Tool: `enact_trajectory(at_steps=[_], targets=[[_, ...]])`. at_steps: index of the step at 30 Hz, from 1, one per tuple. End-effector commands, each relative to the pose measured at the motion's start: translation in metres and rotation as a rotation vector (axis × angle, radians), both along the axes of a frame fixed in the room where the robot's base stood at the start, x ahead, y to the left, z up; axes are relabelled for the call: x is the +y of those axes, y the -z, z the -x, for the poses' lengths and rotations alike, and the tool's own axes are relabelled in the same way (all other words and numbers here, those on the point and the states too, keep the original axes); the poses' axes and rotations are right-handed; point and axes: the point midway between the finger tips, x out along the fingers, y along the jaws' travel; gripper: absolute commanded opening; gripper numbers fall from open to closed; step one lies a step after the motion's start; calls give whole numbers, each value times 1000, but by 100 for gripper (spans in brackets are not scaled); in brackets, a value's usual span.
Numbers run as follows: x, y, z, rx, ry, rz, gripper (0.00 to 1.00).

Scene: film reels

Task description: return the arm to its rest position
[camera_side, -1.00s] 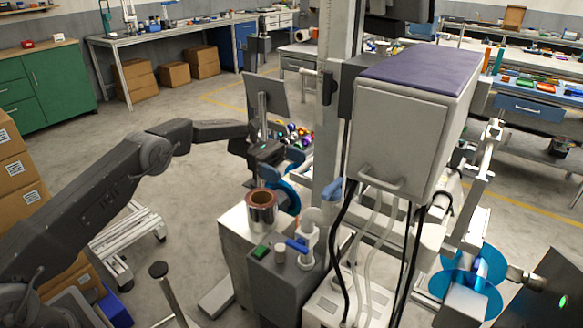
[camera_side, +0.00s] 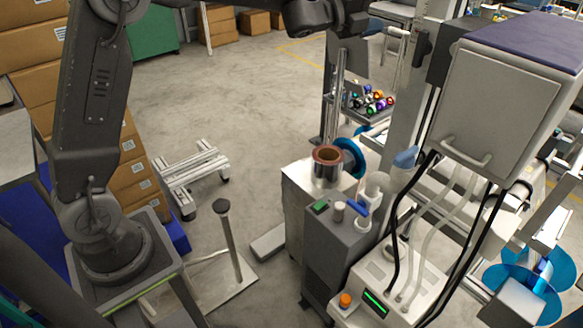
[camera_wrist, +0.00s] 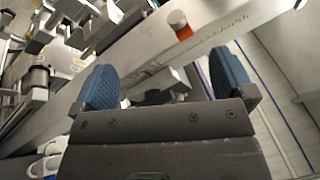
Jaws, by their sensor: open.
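My gripper (camera_wrist: 165,82) shows in the wrist view with its two blue ribbed fingers spread wide apart and nothing between them. A copper-coloured film roll (camera_side: 327,154) sits on top of a grey cabinet (camera_side: 305,180), below and apart from my arm. A blue reel (camera_side: 350,160) stands upright just behind the roll. More large blue reels (camera_side: 523,284) are at the lower right, on the machine.
A tall grey column (camera_side: 402,80) and a big grey box (camera_side: 500,110) with hanging cables stand at the right. Small coloured reels (camera_side: 370,101) lie on a shelf. Cardboard boxes (camera_side: 30,65) are stacked at the left.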

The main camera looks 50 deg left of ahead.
Motion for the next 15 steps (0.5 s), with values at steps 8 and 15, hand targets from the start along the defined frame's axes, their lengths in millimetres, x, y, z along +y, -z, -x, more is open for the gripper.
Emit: enact_trajectory(at_steps=[8, 15], targets=[[29, -9, 116, 403, -400, 648, 100], [27, 50, 254, 751, -749, 1222, 100]])
